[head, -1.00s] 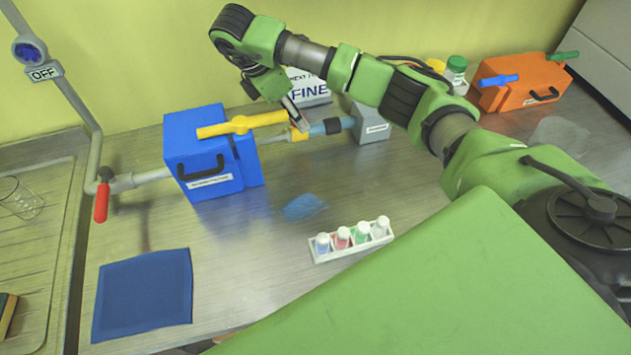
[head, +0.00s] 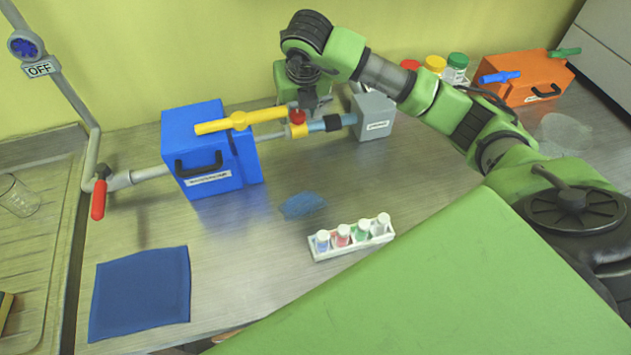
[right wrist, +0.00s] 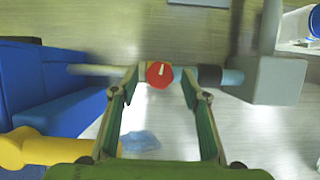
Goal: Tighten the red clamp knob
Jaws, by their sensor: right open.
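The red clamp knob (head: 297,116) sits on the yellow clamp (head: 298,131) around the pipe joint, between the blue box (head: 204,160) and the grey box (head: 373,120). In the right wrist view the knob (right wrist: 159,74) shows from above with a pale pointer mark. My right gripper (head: 308,100) points down just above and beside the knob. In the right wrist view its open fingers (right wrist: 160,78) are on either side of the knob, with gaps showing; contact is not visible. My left gripper is not in view.
A yellow handle (head: 240,120) sticks out over the blue box, left of my right gripper. A white rack (head: 350,250) of small vials, a blue cloth (head: 140,295) and a blue patch (head: 302,204) lie in front. An orange box (head: 524,80) stands at the back right.

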